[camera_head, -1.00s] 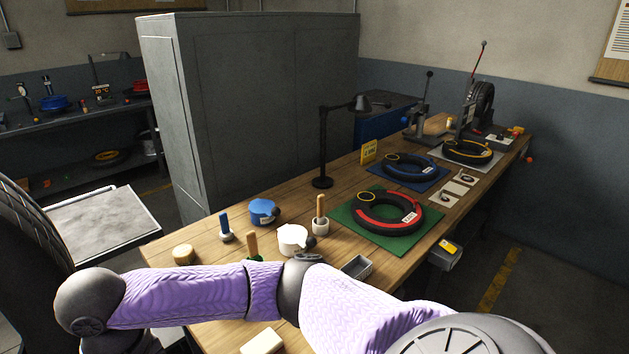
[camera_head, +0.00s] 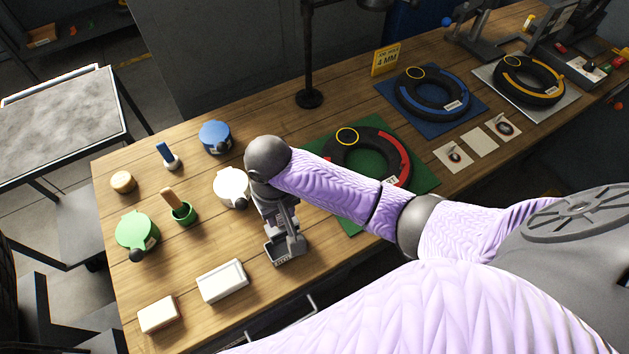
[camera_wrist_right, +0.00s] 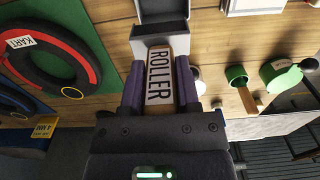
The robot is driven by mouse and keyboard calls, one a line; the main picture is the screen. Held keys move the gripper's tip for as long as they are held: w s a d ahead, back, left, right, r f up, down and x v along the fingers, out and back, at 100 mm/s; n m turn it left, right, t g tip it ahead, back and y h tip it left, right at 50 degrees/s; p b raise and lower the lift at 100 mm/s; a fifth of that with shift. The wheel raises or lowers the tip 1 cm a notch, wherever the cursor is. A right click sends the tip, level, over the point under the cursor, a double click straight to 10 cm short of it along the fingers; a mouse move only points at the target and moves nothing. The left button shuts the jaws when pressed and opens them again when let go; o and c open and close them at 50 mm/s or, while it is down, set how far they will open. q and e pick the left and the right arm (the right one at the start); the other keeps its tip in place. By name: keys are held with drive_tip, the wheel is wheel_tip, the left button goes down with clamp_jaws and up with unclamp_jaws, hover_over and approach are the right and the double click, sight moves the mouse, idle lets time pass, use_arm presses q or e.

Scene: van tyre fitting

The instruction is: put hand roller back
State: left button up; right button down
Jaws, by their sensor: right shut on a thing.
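My right gripper (camera_wrist_right: 160,88) is shut on the hand roller (camera_wrist_right: 160,75), whose wood-edged body with a "ROLLER" label lies between the fingers in the wrist view. In the head view the right gripper (camera_head: 284,222) points down over a small grey open tray (camera_head: 272,258) near the bench's front edge. The tray (camera_wrist_right: 166,12) also shows just beyond the roller in the wrist view. Whether roller and tray touch, I cannot tell. The roller's far end is hard to make out. My left gripper is not in view.
A white lidded pot (camera_head: 229,186), green pot (camera_head: 131,231) and green brush cup (camera_head: 184,213) stand left of the tray. Two white blocks (camera_head: 222,281) lie near the front. The red-marked tyre (camera_head: 370,150) on its green mat is behind my arm. Bare wood shows between the pots and blocks.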

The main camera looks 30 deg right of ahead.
sight(283, 235)
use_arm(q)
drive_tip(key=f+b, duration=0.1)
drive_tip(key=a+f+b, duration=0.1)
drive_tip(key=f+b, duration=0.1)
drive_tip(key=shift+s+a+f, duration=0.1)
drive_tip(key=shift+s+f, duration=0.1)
use_arm(e)
drive_tip(key=f, duration=0.9)
drive_tip(key=shift+a+f, duration=0.15)
drive_tip(key=shift+a, duration=0.1)
drive_tip(key=shift+s+f, duration=0.1)
drive_tip(key=shift+c, duration=1.6)
unclamp_jaws()
wheel_tip(283, 235, up, 12)
drive_tip(key=p, duration=0.4)
drive_tip(key=shift+f, duration=0.25)
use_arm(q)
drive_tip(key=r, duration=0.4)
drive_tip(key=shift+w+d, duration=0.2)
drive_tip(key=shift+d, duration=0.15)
use_arm(e)
drive_tip(key=shift+r, duration=0.4)
